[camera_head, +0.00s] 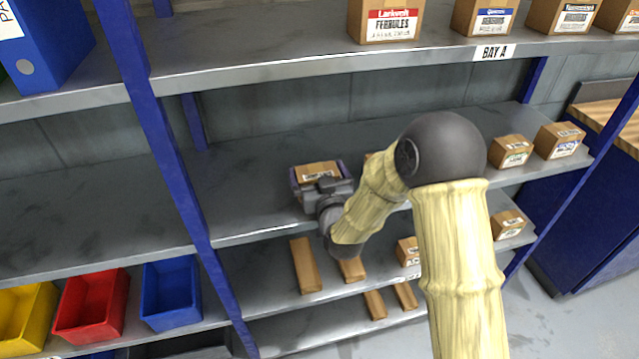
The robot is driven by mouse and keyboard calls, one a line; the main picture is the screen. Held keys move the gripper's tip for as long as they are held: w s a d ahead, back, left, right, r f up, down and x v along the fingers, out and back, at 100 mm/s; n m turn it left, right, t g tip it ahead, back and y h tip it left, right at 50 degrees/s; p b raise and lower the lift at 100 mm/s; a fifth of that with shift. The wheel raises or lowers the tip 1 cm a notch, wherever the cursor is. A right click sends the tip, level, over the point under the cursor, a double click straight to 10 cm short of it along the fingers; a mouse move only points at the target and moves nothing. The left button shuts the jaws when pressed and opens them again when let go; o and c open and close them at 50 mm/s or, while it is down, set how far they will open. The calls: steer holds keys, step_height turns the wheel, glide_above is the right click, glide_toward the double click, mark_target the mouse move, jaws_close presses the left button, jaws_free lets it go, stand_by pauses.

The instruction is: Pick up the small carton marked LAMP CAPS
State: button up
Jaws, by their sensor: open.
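A small brown carton (317,168) sits on the middle shelf (255,165), near its front. Its label is too small and too covered to read with certainty. My gripper (320,180) is at this carton, with a dark finger showing on its left side and another on its right. The jaws are open around the carton. The gripper body hides the carton's lower front, so I cannot tell whether a finger touches it.
Two cartons (512,151) (559,140) stand at the right of this shelf, and another is partly hidden behind my arm. The shelf above holds a FERRULES carton (385,20). A blue upright (165,150) stands left. Lower shelves hold cartons and coloured bins (171,292).

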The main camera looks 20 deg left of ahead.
mark_target(315, 173)
steer(key=shift+s+a+r, duration=0.1)
steer(key=shift+s, duration=0.35)
steer(key=shift+s+a, duration=0.15)
steer(key=c, duration=0.7)
steer(key=shift+c, duration=0.2)
steer(key=shift+w+r, duration=0.2)
steer(key=shift+r, duration=0.45)
step_height(315, 173, up, 9)
steer(key=shift+f, duration=0.15)
